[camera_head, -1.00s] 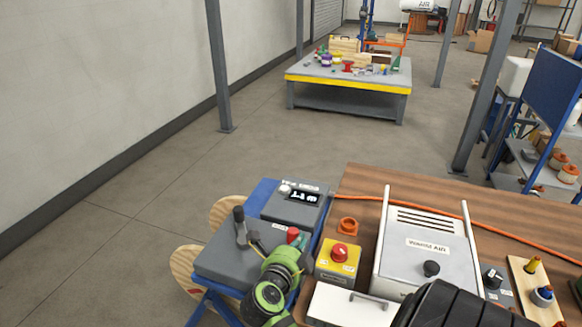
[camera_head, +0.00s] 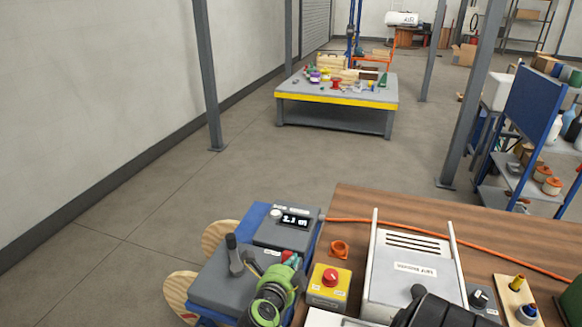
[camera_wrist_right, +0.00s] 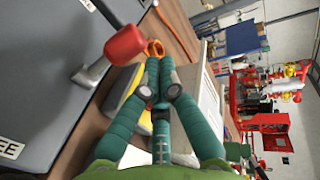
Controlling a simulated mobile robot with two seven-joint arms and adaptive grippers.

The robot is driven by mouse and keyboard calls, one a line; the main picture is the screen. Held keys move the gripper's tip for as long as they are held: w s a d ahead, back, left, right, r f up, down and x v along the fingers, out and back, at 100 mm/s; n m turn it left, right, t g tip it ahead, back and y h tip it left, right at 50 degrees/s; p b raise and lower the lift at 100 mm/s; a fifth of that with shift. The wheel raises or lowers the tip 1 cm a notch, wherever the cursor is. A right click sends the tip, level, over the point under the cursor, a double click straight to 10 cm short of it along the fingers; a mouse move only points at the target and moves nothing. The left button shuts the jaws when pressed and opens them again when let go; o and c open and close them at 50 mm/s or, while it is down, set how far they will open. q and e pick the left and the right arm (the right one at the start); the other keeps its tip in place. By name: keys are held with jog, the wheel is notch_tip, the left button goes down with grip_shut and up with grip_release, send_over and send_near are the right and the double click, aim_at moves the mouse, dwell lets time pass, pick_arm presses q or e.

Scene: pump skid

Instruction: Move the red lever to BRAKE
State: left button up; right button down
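The red lever stands on a grey box (camera_head: 215,287) at the front left; in the head view its red knob (camera_head: 289,257) is small and partly hidden by my right gripper (camera_head: 294,262). In the right wrist view the red knob (camera_wrist_right: 125,44) on its metal shaft (camera_wrist_right: 92,74) is just left of the teal fingertips (camera_wrist_right: 157,62). The fingers meet and appear shut, with nothing seen between the tips. I cannot tell whether they touch the knob. A label (camera_wrist_right: 8,150) ending in "EE" shows on the box; no BRAKE marking is readable. My left gripper is not in view.
A dark lever (camera_head: 233,255) stands on the same box, left of my right gripper. A display unit (camera_head: 285,227) is behind. A yellow box with a red button (camera_head: 329,284) and a grey-white machine (camera_head: 411,268) stand on the wooden bench (camera_head: 365,205) to the right.

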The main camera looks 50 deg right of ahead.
jog(key=shift+r, duration=0.15)
notch_tip(320, 180, up, 10)
dwell(0.7)
dwell(0.5)
